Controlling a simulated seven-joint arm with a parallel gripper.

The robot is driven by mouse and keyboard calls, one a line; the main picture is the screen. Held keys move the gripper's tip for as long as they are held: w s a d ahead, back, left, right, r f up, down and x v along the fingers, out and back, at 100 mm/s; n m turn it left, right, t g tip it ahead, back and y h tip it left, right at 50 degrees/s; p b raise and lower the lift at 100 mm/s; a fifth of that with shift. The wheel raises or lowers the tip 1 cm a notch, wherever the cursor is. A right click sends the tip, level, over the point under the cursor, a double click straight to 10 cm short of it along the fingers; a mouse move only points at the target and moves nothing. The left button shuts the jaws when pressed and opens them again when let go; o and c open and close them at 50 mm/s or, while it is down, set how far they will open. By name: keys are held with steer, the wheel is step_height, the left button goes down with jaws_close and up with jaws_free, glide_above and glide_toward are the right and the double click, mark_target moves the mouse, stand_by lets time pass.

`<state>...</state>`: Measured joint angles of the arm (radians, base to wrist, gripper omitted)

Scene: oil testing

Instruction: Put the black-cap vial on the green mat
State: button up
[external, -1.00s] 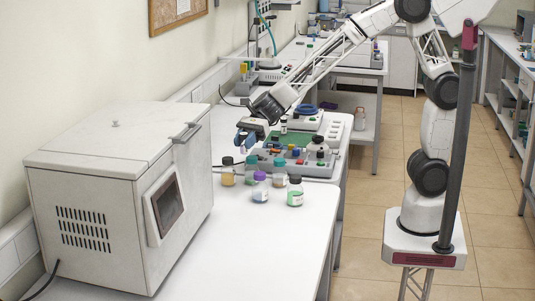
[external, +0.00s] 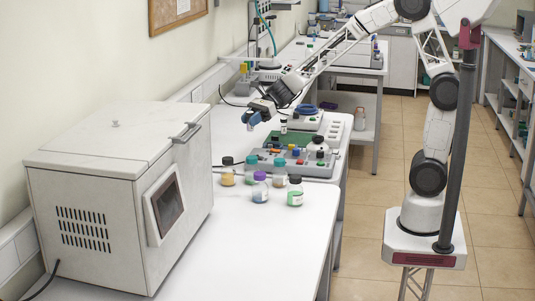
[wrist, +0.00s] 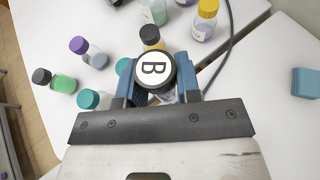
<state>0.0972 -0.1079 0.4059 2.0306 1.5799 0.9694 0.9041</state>
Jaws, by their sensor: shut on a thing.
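My gripper (wrist: 155,88) is shut on a vial with a black cap (wrist: 154,69); its round white top carries a letter B. The blue fingers stand on either side, and most of the vial's body is hidden under the cap. In the external view my gripper (external: 249,118) is above the bench, left of the green mat (external: 289,137); the held vial is hard to make out there. The mat lies flat behind the grey panel, partly covered by things around it. It is not seen in the wrist view.
Several vials stand on the white bench: green liquid with dark cap (external: 294,191), purple cap (external: 260,188), teal cap (external: 279,173), and yellow liquid with dark cap (external: 227,173). The grey panel (external: 322,170) has small knobs. A large white box (external: 115,200) fills the left.

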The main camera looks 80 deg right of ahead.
steer(key=s+d+m+t+h, duration=0.2)
steer(key=d+m, duration=0.1)
steer(key=d, duration=1.4)
steer(key=m+t+h, duration=0.2)
glide_above(289, 142)
steer(key=shift+d+f, duration=0.2)
steer(key=shift+f, duration=1.1)
steer(key=shift+d+f, duration=0.15)
steer(key=shift+f, duration=1.1)
steer(key=shift+f, duration=3.1)
steer(key=shift+f, duration=1.85)
steer(key=shift+f, duration=0.2)
